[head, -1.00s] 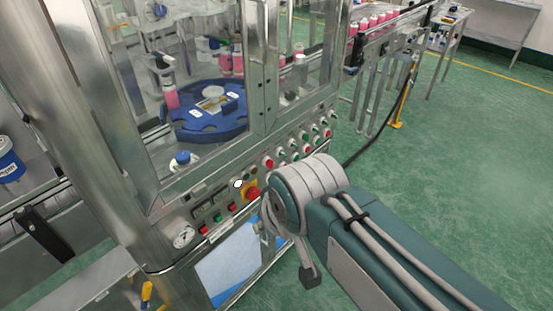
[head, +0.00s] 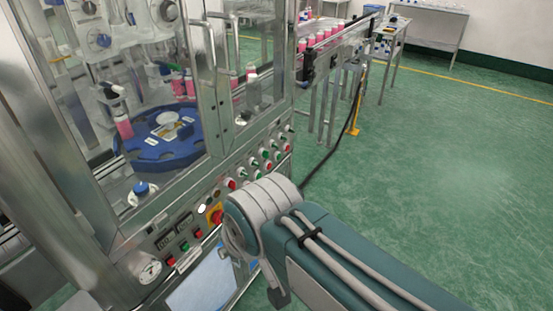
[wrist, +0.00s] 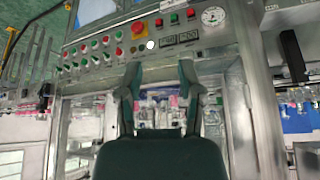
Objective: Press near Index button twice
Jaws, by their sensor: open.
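The control panel (head: 240,185) on the front of the steel machine carries rows of red, green and white-ringed buttons and knobs. The same panel (wrist: 95,58) crosses the top of the wrist view. Its labels are too small to read, so I cannot tell which control is the near Index button. A red emergency stop on a yellow plate shows in the head view (head: 215,215) and in the wrist view (wrist: 137,28). My gripper (wrist: 160,80) is open and empty, its two fingers apart below the panel in the picture.
A pressure gauge (head: 149,271) sits at the panel's near end. A blue rotary table (head: 165,150) stands behind the machine's clear doors. The green floor (head: 430,180) to the right is clear.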

